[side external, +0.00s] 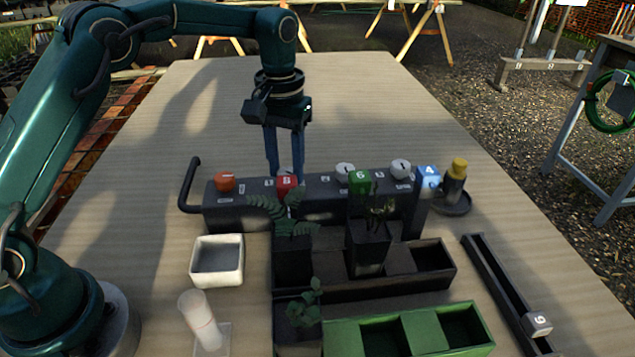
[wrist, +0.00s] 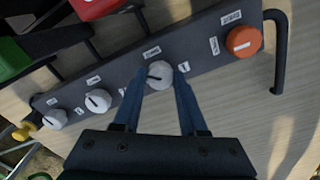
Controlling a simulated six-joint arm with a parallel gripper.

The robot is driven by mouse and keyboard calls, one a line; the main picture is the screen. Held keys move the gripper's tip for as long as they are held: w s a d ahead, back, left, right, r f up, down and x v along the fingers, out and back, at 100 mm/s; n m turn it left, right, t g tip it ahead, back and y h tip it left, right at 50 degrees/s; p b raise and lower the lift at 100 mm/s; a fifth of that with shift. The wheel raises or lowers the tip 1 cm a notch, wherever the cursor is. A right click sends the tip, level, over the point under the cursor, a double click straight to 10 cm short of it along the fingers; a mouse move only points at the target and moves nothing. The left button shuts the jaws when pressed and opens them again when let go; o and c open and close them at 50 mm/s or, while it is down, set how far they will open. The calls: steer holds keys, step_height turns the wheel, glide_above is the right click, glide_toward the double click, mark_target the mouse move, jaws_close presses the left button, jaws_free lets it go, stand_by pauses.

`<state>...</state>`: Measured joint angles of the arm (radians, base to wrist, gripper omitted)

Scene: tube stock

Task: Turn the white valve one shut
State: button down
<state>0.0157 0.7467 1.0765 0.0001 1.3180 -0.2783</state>
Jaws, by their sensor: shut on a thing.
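A dark valve bar (side external: 250,208) lies across the table with a row of round knobs on it. In the wrist view, the fingers are shut on the white valve (wrist: 159,76) closest to the orange knob (wrist: 242,41). A dark pointer line shows on top of this valve, and small labels lie around it. I cannot read the labels. Two more white valves, one in the middle (wrist: 98,101) and one at the end (wrist: 55,119), stand apart from the fingers.
Potted plants, a dark divided tray (side external: 420,285), a green tray (side external: 400,318) and a white bowl (side external: 217,250) fill the front. Behind the bar the table is clear.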

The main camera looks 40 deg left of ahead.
mark_target(286, 172)
steer(key=m, duration=0.4)
steer(key=shift+m, duration=2.9)
steer(key=shift+c, duration=2.2)
jaws_free()
steer(key=shift+r, duration=2.6)
